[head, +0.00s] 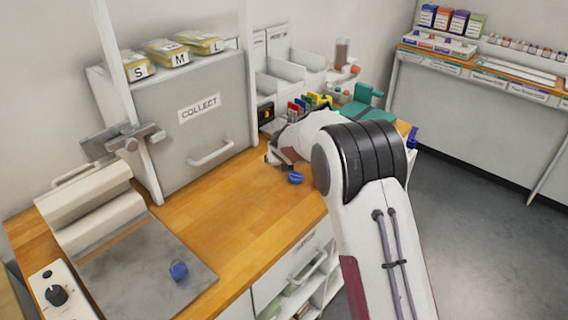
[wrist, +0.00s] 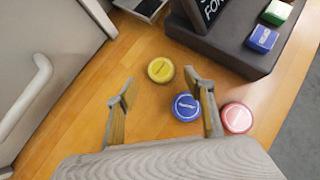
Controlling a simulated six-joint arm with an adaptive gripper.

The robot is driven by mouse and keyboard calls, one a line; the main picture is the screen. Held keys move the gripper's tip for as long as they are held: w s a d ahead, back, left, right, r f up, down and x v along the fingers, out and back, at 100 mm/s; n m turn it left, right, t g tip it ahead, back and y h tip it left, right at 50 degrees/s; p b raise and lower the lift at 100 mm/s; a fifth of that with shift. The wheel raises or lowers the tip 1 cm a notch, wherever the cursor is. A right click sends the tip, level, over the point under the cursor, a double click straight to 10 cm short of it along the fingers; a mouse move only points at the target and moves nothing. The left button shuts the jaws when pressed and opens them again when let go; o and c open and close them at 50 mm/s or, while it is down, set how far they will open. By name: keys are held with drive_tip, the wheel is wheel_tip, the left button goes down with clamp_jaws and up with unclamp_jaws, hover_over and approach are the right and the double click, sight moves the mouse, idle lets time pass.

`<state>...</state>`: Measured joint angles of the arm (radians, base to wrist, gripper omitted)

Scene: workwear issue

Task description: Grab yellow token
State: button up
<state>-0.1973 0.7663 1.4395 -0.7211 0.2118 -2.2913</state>
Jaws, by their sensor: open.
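The yellow token (wrist: 161,70) is a round disc lying flat on the wooden counter. In the wrist view it lies beyond the fingertips, roughly midway between them. My gripper (wrist: 156,88) is open and empty, its two fingers apart and pointing toward the yellow token. A blue token (wrist: 186,107) lies beside the right finger. A pink token (wrist: 237,117) lies just right of that finger. In the head view my arm hides the yellow token, and the gripper is mostly hidden behind my arm. A blue object (head: 296,178) shows on the counter beside it.
A dark holder (wrist: 225,45) with green (wrist: 277,11) and blue (wrist: 262,39) blocks stands at the upper right of the wrist view. The grey COLLECT cabinet (head: 185,125) with its handle borders the counter. Another blue object (head: 179,271) lies on the grey mat (head: 140,285). The wooden counter between is clear.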

drive_tip(key=shift+x, duration=1.85)
drive_tip(key=shift+d, duration=0.1)
drive_tip(key=c, duration=1.1)
